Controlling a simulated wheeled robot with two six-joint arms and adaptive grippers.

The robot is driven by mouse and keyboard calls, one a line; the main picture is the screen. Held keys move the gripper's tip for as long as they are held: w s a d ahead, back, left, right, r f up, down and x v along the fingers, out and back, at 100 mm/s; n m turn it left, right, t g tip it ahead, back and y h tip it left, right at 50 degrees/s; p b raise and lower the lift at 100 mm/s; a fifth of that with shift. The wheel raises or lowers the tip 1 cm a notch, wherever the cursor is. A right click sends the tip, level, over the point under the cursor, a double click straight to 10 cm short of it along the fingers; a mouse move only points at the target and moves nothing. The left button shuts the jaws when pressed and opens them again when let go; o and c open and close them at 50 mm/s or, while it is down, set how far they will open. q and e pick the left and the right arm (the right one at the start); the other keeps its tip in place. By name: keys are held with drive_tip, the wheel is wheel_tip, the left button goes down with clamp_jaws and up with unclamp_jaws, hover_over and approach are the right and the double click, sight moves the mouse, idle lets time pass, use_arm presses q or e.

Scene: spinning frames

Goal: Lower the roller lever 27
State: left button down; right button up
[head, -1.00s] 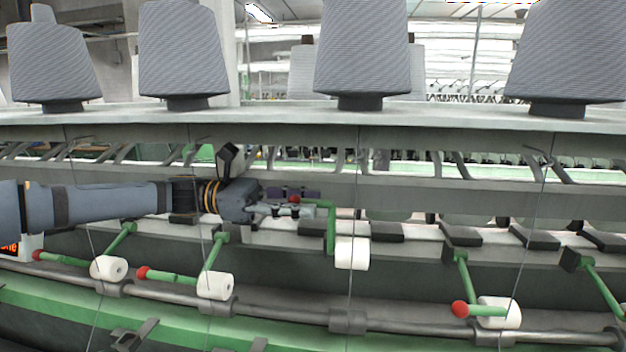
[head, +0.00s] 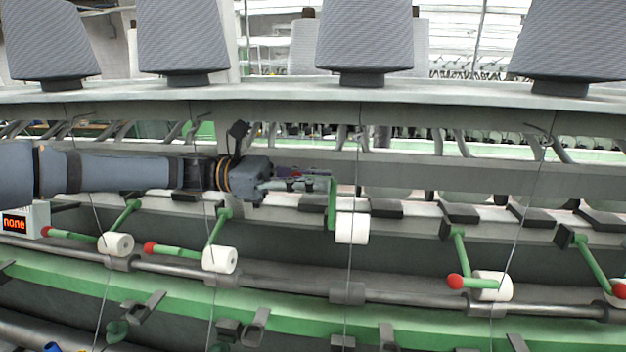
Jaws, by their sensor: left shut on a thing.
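A green roller lever (head: 332,206) in the middle of the head view is raised, with its white roller (head: 352,228) below it. Its upper arm runs left into my left gripper (head: 300,184), which is shut on it. The fingers hide its end knob. No lever numbers can be read. My right gripper is not in view.
Neighbouring levers hang lower, with red knobs at left (head: 150,248) and right (head: 455,281). A metal rail (head: 270,285) runs below the rollers. Large grey yarn cones (head: 365,38) stand on the upper shelf. Thin threads (head: 349,150) run down past the middle roller.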

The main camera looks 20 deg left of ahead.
use_arm(q)
drive_tip(key=s+d+f+m+b, duration=0.1)
drive_tip(key=s+f+m+b, duration=0.4)
drive_tip(key=b, duration=1.1)
drive_tip(key=shift+s+d+f+m+b, duration=0.2)
drive_tip(key=shift+d+f+m+b, duration=0.15)
drive_tip(key=shift+f, duration=0.25)
drive_tip(key=shift+a, duration=0.1)
drive_tip(key=c, duration=1.3)
unclamp_jaws()
drive_tip(key=shift+c, duration=0.2)
wheel_tip(320, 180, up, 10)
drive_tip(key=shift+c, duration=0.2)
